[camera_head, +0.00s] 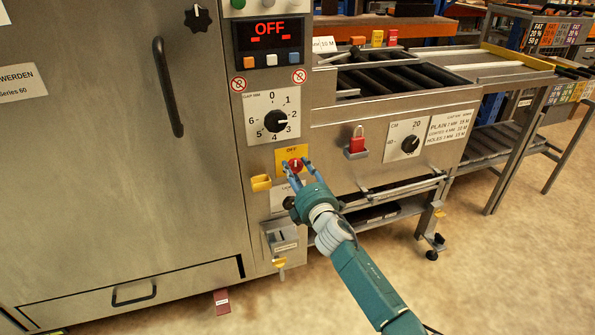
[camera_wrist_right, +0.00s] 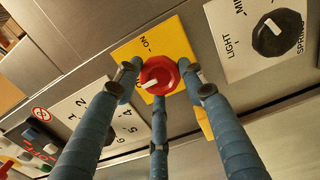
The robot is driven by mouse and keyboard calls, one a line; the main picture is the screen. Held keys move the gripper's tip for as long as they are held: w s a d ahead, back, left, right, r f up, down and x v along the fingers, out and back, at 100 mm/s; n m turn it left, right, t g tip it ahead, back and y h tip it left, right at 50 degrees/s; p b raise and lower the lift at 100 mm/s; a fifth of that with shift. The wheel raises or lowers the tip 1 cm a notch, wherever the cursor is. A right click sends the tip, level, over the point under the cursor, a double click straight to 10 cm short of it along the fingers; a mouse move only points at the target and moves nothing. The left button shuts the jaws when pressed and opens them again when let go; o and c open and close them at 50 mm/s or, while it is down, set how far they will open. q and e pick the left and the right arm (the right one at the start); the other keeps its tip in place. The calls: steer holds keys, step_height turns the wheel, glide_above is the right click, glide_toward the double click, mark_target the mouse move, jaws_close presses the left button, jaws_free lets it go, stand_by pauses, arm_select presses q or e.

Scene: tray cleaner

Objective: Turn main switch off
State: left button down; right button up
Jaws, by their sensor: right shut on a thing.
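In the right wrist view the red knob (camera_wrist_right: 155,77) sits on the yellow plate (camera_wrist_right: 178,38), where ON can be read. The white mark slants there; which label it points to I cannot tell. My right gripper (camera_head: 298,167) is at the knob, its three blue fingers (camera_wrist_right: 158,85) around it and shut on it. The fingers hide parts of the knob's rim and plate. My left gripper is not in view.
A display (camera_head: 270,36) above reads OFF in red. A black gap dial (camera_head: 275,121) sits over the switch. A yellow holder (camera_head: 261,183) sticks out left of it, and a red padlock (camera_head: 357,142) hangs to the right. The floor at lower right is clear.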

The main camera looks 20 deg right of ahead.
steer(key=shift+a+r, duration=0.1)
steer(key=shift+a, duration=0.4)
steer(key=o, duration=1.2)
steer(key=shift+a, duration=0.1)
steer(key=shift+c, duration=0.2)
steer(key=shift+s+d, duration=0.1)
steer(key=shift+d, duration=0.1)
steer(key=s, duration=1.1)
steer(key=shift+s, duration=0.4)
